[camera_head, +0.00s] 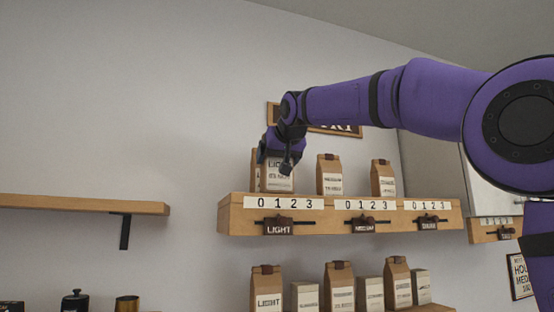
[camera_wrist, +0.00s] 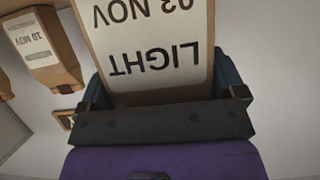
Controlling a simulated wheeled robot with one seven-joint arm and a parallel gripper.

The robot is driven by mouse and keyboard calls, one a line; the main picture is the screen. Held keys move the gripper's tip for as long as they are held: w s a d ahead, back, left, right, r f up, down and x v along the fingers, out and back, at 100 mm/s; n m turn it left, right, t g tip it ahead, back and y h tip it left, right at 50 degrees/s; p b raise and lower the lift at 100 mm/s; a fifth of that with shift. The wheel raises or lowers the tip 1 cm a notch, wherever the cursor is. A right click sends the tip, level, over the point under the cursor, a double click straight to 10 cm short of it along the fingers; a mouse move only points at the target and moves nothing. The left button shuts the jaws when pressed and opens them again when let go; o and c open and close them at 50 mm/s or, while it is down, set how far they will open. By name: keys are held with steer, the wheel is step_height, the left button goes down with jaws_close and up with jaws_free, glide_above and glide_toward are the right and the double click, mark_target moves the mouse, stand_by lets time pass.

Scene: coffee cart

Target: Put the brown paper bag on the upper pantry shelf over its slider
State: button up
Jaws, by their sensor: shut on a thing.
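A brown paper bag (camera_head: 278,184) with a white label is in my gripper (camera_head: 284,160), over the left end of the upper pantry shelf (camera_head: 342,222). In the wrist view the bag (camera_wrist: 150,97) fills the space between the fingers of my gripper (camera_wrist: 165,85), its label reading LIGHT and 03 NOV upside down. The bag's base is close to the shelf top; I cannot tell whether it touches. The LIGHT slider (camera_head: 278,228) is on the shelf front below it, the MEDIUM slider (camera_head: 363,225) and DARK slider (camera_head: 428,222) further right.
A bag edge (camera_head: 255,171) shows just left of the held bag. Two more bags (camera_head: 329,175) (camera_head: 383,178) stand on the upper shelf to the right. Several bags (camera_head: 266,288) and boxes stand below. A wall sign (camera_head: 350,130) is partly behind my arm.

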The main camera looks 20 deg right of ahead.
steer(key=shift+f, duration=0.25)
steer(key=o, duration=0.8)
steer(key=shift+s+r, duration=0.15)
steer(key=shift+r, duration=0.05)
steer(key=v, duration=1.1)
steer(key=shift+s, duration=0.4)
steer(key=s+d+f+g, duration=0.2)
steer(key=s+f, duration=0.6)
steer(key=f, duration=0.7)
steer(key=s+d+f+g, duration=0.2)
steer(key=s+f, duration=0.7)
steer(key=f, duration=0.6)
steer(key=s+d+f+g, duration=0.3)
steer(key=s+f, duration=0.6)
steer(key=f, duration=0.6)
steer(key=shift+s+g, duration=0.2)
steer(key=shift+g, duration=0.4)
steer(key=shift+f, duration=0.15)
